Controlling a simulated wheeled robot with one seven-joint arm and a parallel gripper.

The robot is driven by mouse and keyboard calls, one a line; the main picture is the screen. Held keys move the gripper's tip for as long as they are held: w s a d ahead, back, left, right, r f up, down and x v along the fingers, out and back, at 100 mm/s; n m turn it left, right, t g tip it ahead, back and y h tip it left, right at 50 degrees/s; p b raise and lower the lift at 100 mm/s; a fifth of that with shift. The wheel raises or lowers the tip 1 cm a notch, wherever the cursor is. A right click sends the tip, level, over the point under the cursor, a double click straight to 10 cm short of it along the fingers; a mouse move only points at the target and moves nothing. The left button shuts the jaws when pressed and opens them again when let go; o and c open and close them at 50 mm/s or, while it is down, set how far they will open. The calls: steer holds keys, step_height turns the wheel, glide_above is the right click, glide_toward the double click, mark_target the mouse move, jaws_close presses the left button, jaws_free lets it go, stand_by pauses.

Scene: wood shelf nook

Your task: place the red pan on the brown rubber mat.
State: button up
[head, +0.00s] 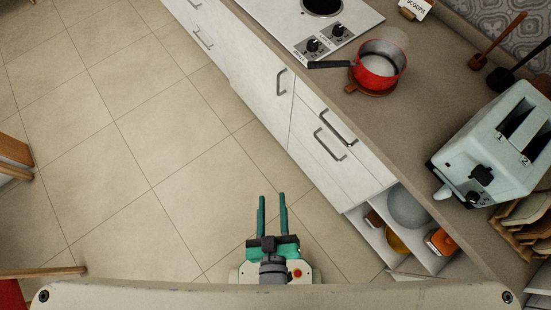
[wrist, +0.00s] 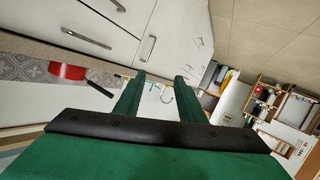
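The red pan (head: 381,80) is on the counter below the cooktop, its black handle pointing left in the head view. It also shows at the left of the wrist view (wrist: 67,71). A brown round piece (head: 364,91), which looks like the rubber mat, shows from under the pan's lower left side. The pan hides most of it, and I cannot tell whether the pan rests fully on it. My gripper (head: 272,197) is open and empty over the floor, in front of the cabinets and well away from the pan. Its parted green fingers also show in the wrist view (wrist: 160,76).
A white cooktop (head: 295,22) with knobs lies above the pan. A pale toaster (head: 490,150) stands on the counter at the right, with wooden racks below it. White drawers with handles (head: 330,145) and an open shelf (head: 408,205) line the front.

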steer(key=s+r+m, duration=0.3)
steer(key=s, duration=0.2)
steer(key=shift+d+t+h, duration=0.3)
steer(key=shift+d+t, duration=0.1)
steer(key=shift+d, duration=0.05)
steer(key=shift+r, duration=0.1)
stand_by(0.7)
